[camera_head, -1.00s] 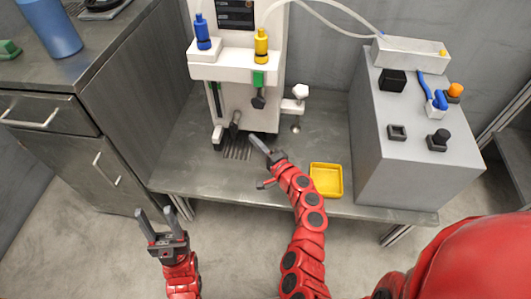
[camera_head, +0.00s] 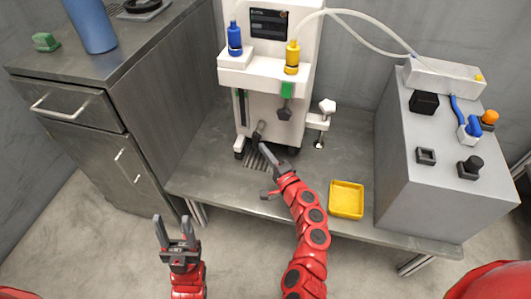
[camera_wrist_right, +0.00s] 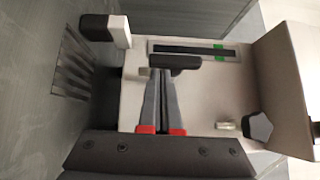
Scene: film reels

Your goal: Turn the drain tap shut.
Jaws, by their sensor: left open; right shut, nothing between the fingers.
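The drain tap is a dark lever (camera_head: 258,130) low on the front of the white machine (camera_head: 268,88), above the floor grille. In the right wrist view its black bar handle (camera_wrist_right: 175,62) lies across the tips of my right gripper (camera_wrist_right: 160,78). The fingers are together with nothing between them; I cannot tell whether they touch the handle. In the head view the right gripper (camera_head: 266,151) is just below the tap. My left gripper (camera_head: 174,232) is open and empty, in front of the bench, far from the tap.
The grille (camera_head: 256,161) lies below the tap. A dark knob (camera_head: 285,113) and a white side knob (camera_head: 327,106) are to its right. A yellow tray (camera_head: 346,199) and a grey box (camera_head: 440,160) stand further right. A cabinet (camera_head: 90,120) is at left.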

